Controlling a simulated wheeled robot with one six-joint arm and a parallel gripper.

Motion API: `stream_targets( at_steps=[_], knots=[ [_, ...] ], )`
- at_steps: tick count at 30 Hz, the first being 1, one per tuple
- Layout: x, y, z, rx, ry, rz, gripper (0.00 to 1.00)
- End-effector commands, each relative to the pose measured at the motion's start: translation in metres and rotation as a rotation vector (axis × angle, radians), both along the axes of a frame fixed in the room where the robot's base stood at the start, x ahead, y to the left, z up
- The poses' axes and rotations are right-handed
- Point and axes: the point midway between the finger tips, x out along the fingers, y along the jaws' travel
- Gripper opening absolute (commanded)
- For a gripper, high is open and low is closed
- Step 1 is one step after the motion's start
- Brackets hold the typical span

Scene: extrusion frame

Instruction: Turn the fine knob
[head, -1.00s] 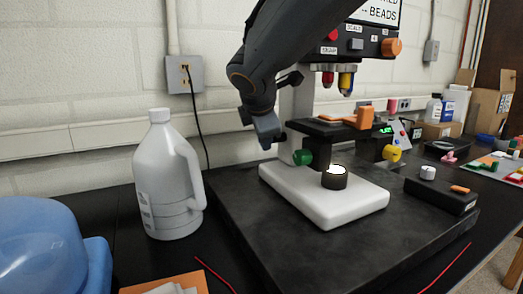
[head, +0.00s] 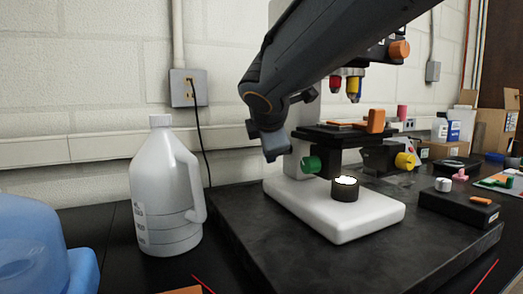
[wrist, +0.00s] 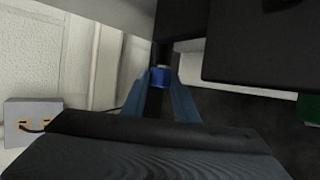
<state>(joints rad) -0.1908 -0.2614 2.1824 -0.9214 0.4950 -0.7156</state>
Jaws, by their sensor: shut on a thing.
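The microscope (head: 338,212) stands on a dark slab with a white base. In the wrist view a small blue knob (wrist: 159,76) on a dark shaft sits between the tips of my gripper (wrist: 160,88), which is shut on it. In the head view my gripper (head: 275,149) is at the left rear of the microscope column, and the blue knob is hidden there. A green knob (head: 311,164) is low on the near side, and a yellow knob (head: 404,161) is at the right. No label shows which knob is the fine one.
A white jug (head: 166,200) stands left of the slab (head: 270,240). An outlet box (head: 188,88) with a black cord is on the wall behind. The orange-topped stage (head: 345,130) and a black control box (head: 460,207) are to the right.

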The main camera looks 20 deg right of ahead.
Motion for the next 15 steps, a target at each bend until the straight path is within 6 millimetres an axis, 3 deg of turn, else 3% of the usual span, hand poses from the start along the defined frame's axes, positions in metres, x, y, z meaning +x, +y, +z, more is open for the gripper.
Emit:
stream_targets(
  at_steps=[3, 4, 7, 15],
  knots=[
    [-0.0001, -0.0004, 0.0004, 0.000, 0.000, -0.001, 0.04],
    [-0.0001, -0.0004, 0.0004, 0.000, 0.000, -0.001, 0.28],
    [-0.0001, -0.0004, 0.0004, -0.001, 0.000, -0.001, 0.45],
    [-0.0001, -0.0001, 0.0004, 0.000, 0.000, 0.000, 0.45]
  ],
)
